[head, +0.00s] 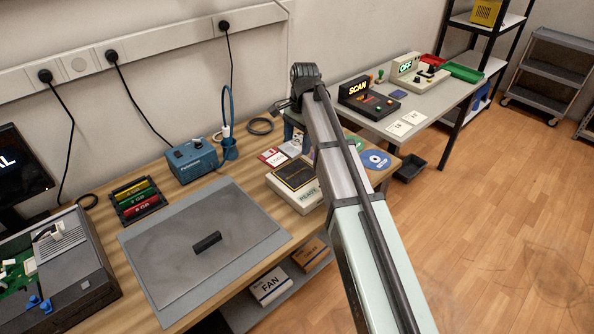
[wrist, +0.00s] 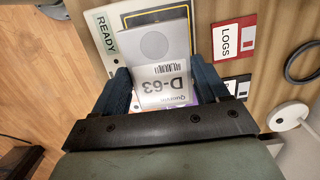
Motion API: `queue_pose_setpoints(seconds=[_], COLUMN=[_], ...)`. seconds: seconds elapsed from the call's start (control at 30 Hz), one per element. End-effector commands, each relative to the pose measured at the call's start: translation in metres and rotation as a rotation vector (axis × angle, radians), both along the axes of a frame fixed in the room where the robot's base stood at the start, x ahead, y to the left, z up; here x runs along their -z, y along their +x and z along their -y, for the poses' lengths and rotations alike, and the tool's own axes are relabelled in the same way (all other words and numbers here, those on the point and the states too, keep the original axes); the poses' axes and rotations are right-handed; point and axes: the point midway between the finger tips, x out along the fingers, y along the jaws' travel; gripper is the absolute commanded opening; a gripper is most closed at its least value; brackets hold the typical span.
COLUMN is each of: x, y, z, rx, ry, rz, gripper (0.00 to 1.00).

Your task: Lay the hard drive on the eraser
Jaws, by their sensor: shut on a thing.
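A grey hard drive (wrist: 166,45) with a round mark and a D-63 label shows in the wrist view. My gripper (wrist: 164,82) is shut on it, one blue finger at each side.
A READY tray (head: 283,188) with a dark pad, seen beyond the drive in the wrist view (wrist: 98,40), stands right of the mat. Floppy disks (head: 272,157) lie behind it. A blue box (head: 192,160) and coloured cartridges (head: 137,200) stand behind the mat. The mat around the block is clear.

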Motion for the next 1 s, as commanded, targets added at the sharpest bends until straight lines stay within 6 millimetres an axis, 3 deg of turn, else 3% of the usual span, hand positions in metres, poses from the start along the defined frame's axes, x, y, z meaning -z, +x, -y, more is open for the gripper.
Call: queue_pose_setpoints(seconds=[0.4,0.57,0.8,1.0], x=[0.056,0.065,0.093,0.097], y=[-0.001,0.000,0.000,0.000], z=[0.000,0.000,0.000,0.000], rx=[0.004,0.003,0.003,0.002], ry=[-0.002,-0.001,-0.002,-0.001], rz=[-0.002,0.000,0.000,0.001], gripper=[0.36,0.36,0.36,0.36])
